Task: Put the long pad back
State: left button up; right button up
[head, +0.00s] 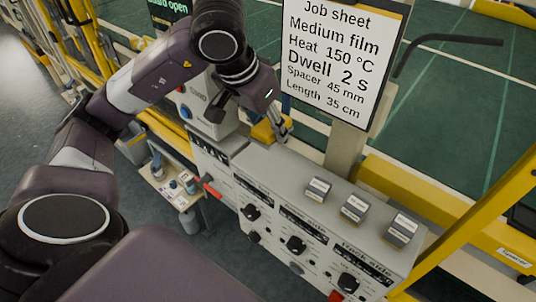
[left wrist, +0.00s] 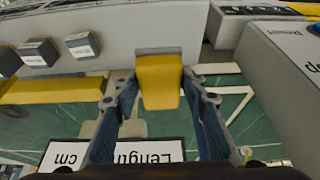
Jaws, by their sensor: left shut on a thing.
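My left gripper (head: 281,127) is above the far end of the grey console (head: 330,195). Its blue fingers (left wrist: 158,84) are shut on a yellow pad with a grey end (left wrist: 160,83). The pad also shows in the head view (head: 263,131), partly hidden by the gripper. I see no label on it, so I cannot tell its length. Its grey end is close to the console's edge; I cannot tell whether they touch. Three small grey labelled blocks sit in a row on the console top: one (head: 318,190), a second (head: 354,208) and a third (head: 401,230). My right gripper is not in view.
A job sheet (head: 343,50) stands behind the console and reads medium film, spacer 45 mm, length 35 cm. A grey box with a blue button (head: 209,105) stands left of the gripper. Yellow rails (head: 470,205) run behind and right. Knobs (head: 296,244) line the console's front.

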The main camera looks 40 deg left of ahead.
pick_arm(q)
send_over(272, 162)
jog(key=s, duration=0.2)
jog(key=f, duration=0.5)
jog(key=shift+w+a+f, duration=0.1)
jog(key=shift+w+f, duration=0.1)
jog(key=shift+w, duration=0.05)
jog(key=shift+f+p, duration=0.45)
jog(key=shift+f, duration=1.35)
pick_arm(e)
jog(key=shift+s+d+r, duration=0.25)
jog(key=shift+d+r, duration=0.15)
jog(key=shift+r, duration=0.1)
pick_arm(q)
jog(key=shift+f, duration=0.15)
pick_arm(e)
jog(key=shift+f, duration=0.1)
pick_arm(q)
jog(key=shift+f+b, duration=0.1)
jog(key=shift+b, duration=0.2)
jog(key=o, duration=1.2)
jog(key=shift+o, duration=0.2)
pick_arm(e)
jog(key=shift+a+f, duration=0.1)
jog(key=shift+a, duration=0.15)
